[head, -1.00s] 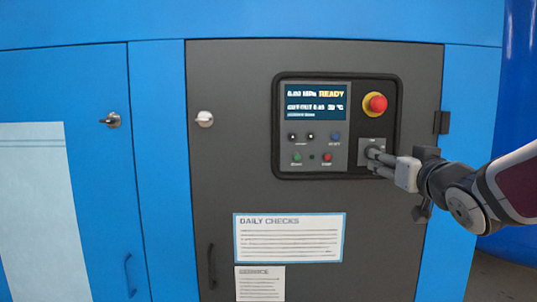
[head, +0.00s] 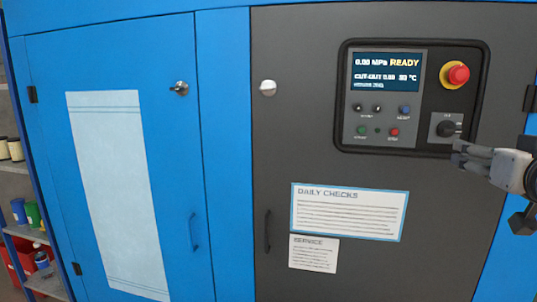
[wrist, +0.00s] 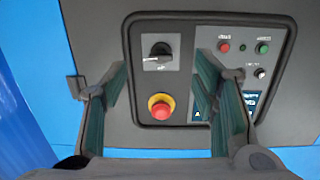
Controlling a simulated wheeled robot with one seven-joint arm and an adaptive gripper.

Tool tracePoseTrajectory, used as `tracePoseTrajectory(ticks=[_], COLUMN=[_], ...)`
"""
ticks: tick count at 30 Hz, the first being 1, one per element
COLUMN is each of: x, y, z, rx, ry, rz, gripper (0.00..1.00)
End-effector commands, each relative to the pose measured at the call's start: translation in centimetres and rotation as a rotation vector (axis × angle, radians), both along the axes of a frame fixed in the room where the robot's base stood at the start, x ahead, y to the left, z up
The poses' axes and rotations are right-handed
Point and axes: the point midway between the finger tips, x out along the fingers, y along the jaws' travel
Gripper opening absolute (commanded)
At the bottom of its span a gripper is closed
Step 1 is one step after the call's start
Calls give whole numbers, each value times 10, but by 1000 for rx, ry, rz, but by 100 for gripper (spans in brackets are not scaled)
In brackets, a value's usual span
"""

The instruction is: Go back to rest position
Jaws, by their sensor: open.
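My gripper (head: 458,152) is at the right edge of the head view, in front of the dark cabinet door and just below the black rotary knob (head: 447,128). In the wrist view my gripper (wrist: 163,75) has its two fingers wide apart with nothing between them. That view is upside down. The knob (wrist: 158,55) shows clear of both fingers, on its grey plate. The red emergency stop button (wrist: 161,106) with its yellow collar is also framed between the fingers. Most of my arm lies outside the head view.
The control panel (head: 384,132) has a lit display (head: 388,72) reading READY. A daily checks sheet (head: 349,211) is on the dark door. A blue door (head: 165,160) with a pale sheet stands left. Shelves with cans (head: 20,228) stand at the far left.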

Motion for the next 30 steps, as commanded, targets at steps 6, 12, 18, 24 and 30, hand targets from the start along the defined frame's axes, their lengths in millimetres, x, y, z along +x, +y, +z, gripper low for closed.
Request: tracePoseTrajectory(ticks=[6, 12, 18, 24, 30], x=[-24, -74, -144, -204, -257], y=[32, 82, 139, 177, 205], z=[-61, -122, -167, -185, -192], rx=[78, 149, 194, 209, 211], ry=[301, 643, 980, 1217, 1410], rz=[-43, -17, 72, 163, 253], gripper=[54, 54, 54, 54, 54])
